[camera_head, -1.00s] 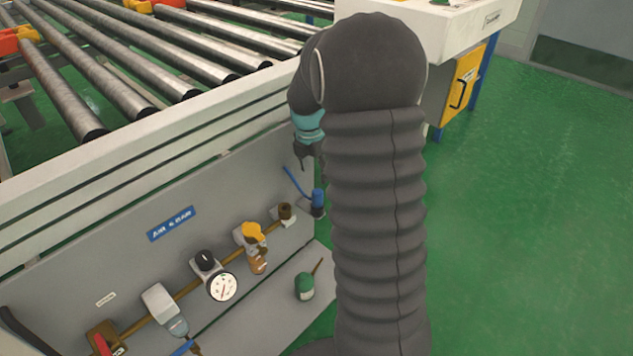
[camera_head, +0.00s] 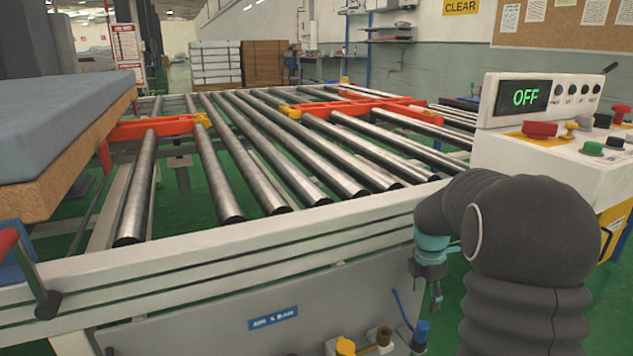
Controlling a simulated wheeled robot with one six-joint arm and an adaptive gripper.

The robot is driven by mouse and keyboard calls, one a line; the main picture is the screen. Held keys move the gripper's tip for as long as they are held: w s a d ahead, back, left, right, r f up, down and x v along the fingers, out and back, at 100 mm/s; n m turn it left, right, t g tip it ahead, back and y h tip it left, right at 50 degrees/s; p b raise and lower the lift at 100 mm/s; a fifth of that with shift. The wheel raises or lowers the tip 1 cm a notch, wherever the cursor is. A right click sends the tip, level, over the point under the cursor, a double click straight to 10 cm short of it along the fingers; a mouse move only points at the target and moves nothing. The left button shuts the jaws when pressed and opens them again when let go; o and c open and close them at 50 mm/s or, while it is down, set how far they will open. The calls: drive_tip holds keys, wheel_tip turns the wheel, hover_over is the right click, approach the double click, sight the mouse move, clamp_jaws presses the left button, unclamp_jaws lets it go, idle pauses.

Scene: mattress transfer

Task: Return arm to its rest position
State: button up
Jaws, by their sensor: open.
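My arm (camera_head: 530,235) stands at the lower right in its dark ribbed cover, folded over at the top. I cannot tell the exact gap to the panel.
A roller conveyor (camera_head: 290,210) with orange transfer arms (camera_head: 340,107) fills the middle. A grey mattress (camera_head: 60,120) lies at the left. A control console (camera_head: 540,150) reading OFF stands close at the right, with buttons on top.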

drive_tip(key=s+a+r+m+t, duration=0.1)
drive_tip(key=s+a+r+m, duration=0.3)
drive_tip(key=s, duration=0.5)
drive_tip(key=s+a+r+m+t+y, duration=0.1)
drive_tip(key=s+a+r+m, duration=0.3)
drive_tip(key=s+m, duration=0.5)
drive_tip(key=s+a+r+m+t, duration=0.3)
drive_tip(key=s+a+r+m, duration=0.1)
drive_tip(key=s+a+m, duration=0.3)
drive_tip(key=shift+s+r, duration=0.25)
drive_tip(key=shift+s, duration=1.1)
drive_tip(key=shift+a, duration=0.1)
